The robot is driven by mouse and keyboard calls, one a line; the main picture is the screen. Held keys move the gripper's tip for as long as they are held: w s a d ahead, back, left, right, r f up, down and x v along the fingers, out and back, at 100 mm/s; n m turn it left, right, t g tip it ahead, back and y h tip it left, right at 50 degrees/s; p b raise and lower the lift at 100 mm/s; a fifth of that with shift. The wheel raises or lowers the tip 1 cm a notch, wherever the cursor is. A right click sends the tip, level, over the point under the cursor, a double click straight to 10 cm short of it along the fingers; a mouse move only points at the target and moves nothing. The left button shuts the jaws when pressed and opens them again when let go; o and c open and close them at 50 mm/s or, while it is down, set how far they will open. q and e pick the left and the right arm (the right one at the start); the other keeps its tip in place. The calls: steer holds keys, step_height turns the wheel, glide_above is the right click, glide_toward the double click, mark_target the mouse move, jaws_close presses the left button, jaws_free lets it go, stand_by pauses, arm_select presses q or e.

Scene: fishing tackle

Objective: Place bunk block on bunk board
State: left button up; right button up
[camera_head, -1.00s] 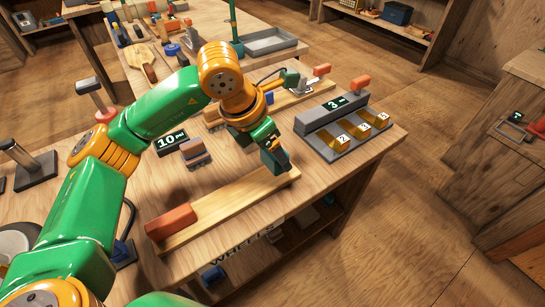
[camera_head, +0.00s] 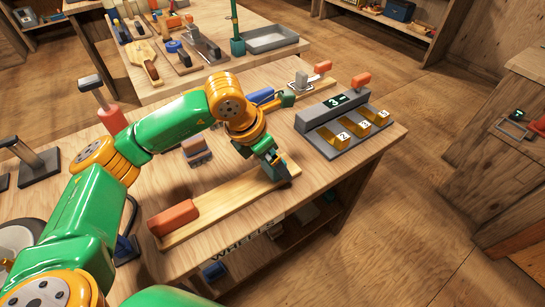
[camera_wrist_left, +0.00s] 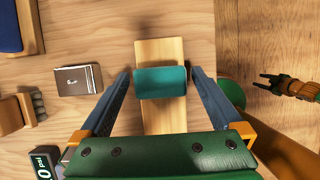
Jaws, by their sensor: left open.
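The bunk board (camera_head: 228,206) is a long pale wooden plank lying along the table's front edge. A teal block (camera_wrist_left: 160,82), which I take as the bunk block, lies across the board near its far right end. In the head view it is largely hidden by my left gripper (camera_head: 280,172). In the wrist view my left gripper (camera_wrist_left: 160,88) is open, one finger on each side of the block with gaps between. A red-orange block (camera_head: 173,217) sits at the board's left end. My right gripper (camera_wrist_left: 265,83) shows at the right of the wrist view, fingers apart and empty.
A grey rack (camera_head: 345,125) with numbered yellow slots and a display reading 3 stands to the right. A small brown-grey block (camera_head: 196,150) lies behind the board. A second table (camera_head: 215,60) with tools stands farther back. The floor is open on the right.

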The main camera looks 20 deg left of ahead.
arm_select(q)
steer(key=v, duration=1.2)
steer(key=shift+r, duration=0.15)
